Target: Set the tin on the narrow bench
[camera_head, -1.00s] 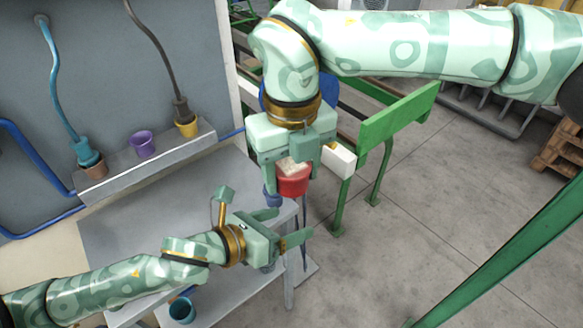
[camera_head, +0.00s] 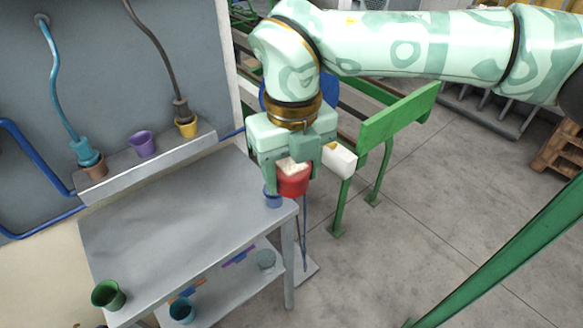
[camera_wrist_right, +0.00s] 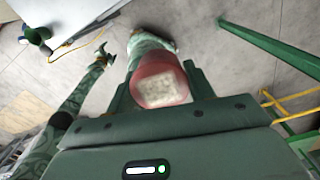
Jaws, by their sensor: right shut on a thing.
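My right gripper (camera_head: 292,178) is shut on a red tin (camera_head: 293,187) with a pale, whitish content in its top. It holds the tin up near the right corner of a grey bench (camera_head: 170,225); in the head view the tin overlaps the bench's right edge. In the right wrist view the tin (camera_wrist_right: 158,64) sits between the fingers, its pale top facing the camera. My left arm is out of the head view. My left gripper (camera_wrist_right: 104,52) shows small in the right wrist view, and its jaws are unclear.
A blue cup (camera_head: 273,199) stands at the bench's right corner, close to the tin. A green cup (camera_head: 108,294) is at its front left. A teal cup (camera_head: 181,311) is on the lower shelf. Pots, one purple (camera_head: 143,143), line the wall ledge. The bench's middle is clear.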

